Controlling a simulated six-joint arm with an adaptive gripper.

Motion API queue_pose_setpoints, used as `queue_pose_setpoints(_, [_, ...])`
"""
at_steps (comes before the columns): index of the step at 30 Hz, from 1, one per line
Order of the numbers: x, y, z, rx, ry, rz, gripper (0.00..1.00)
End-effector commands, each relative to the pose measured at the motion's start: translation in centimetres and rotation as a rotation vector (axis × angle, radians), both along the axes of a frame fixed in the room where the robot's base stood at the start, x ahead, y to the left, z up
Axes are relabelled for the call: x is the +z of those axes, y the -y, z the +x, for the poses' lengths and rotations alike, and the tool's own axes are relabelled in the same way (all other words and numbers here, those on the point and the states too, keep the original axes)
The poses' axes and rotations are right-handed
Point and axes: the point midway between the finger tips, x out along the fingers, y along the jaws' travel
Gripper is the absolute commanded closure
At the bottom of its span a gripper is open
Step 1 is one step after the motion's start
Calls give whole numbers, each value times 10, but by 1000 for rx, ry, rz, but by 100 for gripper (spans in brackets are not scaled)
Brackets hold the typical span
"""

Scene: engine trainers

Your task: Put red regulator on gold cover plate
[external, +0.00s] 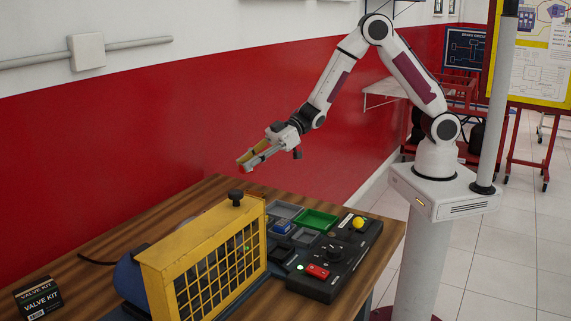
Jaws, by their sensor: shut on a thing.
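My gripper (250,160) is raised over the far side of the wooden bench and is shut on a small red thing, which looks like the red regulator. The fingers mostly hide it, and the red wall behind makes its outline hard to tell. A yellow-gold housing (158,283) with a mesh front and a black knob on top stands on the bench below my gripper, to its left. I cannot tell which part of it, if any, is the gold cover plate. My gripper is well above the housing, touching nothing on the bench.
A valve kit box (38,299) lies at the left. Bare wood (150,228) lies behind the housing.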

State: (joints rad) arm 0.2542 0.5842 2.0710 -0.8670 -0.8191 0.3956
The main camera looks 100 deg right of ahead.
Motion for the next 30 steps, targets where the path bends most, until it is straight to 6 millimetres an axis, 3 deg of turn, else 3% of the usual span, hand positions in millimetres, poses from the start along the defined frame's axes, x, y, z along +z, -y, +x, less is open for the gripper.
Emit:
queue_pose_setpoints(9, [-38,0,0,-1,-3,1,100])
queue_pose_setpoints(30, [-55,0,0,0,-2,0,100])
